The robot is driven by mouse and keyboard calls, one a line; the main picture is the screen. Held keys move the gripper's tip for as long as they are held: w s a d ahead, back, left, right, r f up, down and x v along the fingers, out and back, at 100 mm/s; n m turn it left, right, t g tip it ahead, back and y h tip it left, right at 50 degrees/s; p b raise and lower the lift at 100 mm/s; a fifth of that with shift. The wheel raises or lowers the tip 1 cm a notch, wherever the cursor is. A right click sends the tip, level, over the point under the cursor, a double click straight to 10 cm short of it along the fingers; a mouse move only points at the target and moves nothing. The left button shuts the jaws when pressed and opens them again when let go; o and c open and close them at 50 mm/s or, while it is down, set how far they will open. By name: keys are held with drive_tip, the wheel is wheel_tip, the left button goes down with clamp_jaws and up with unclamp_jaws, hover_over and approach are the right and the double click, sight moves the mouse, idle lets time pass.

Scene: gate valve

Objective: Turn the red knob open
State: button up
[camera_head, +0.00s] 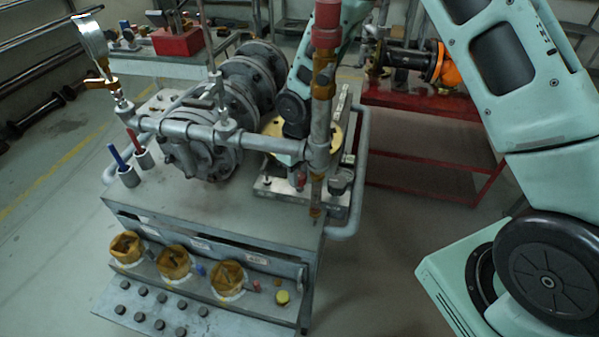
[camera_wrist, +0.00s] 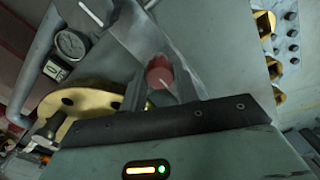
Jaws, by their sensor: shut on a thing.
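The red knob (camera_wrist: 160,74) is round with a pale line on its face. In the wrist view it sits between the two grey fingers of my gripper (camera_wrist: 158,82), which is shut on it. In the head view a small red part, likely the same knob (camera_head: 300,181), shows low behind the upright pipe. My gripper is mostly hidden there by the pipe and my arm.
A round gauge (camera_wrist: 71,44) and a brass-coloured flange (camera_wrist: 90,108) are beside the knob. A rusty upright pipe (camera_head: 323,100) and a grey horizontal pipe (camera_head: 200,133) stand in front on the grey cart (camera_head: 215,222). A red-framed table (camera_head: 425,172) is behind.

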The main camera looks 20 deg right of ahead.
drive_tip(key=shift+n, duration=0.3)
drive_tip(key=n+p, duration=0.1)
drive_tip(key=n, duration=0.2)
drive_tip(key=shift+r+n, duration=0.1)
drive_tip(key=shift+n, duration=0.3)
drive_tip(key=n+p, duration=0.1)
drive_tip(key=n, duration=0.3)
drive_tip(key=shift+n, duration=0.3)
drive_tip(key=n+p, duration=0.2)
drive_tip(key=n, duration=0.2)
drive_tip(key=n+p, duration=0.1)
drive_tip(key=n, duration=0.3)
drive_tip(key=shift+n+p, duration=0.3)
drive_tip(key=shift+p, duration=0.05)
drive_tip(key=o, duration=1)
drive_tip(key=shift+c, duration=0.2)
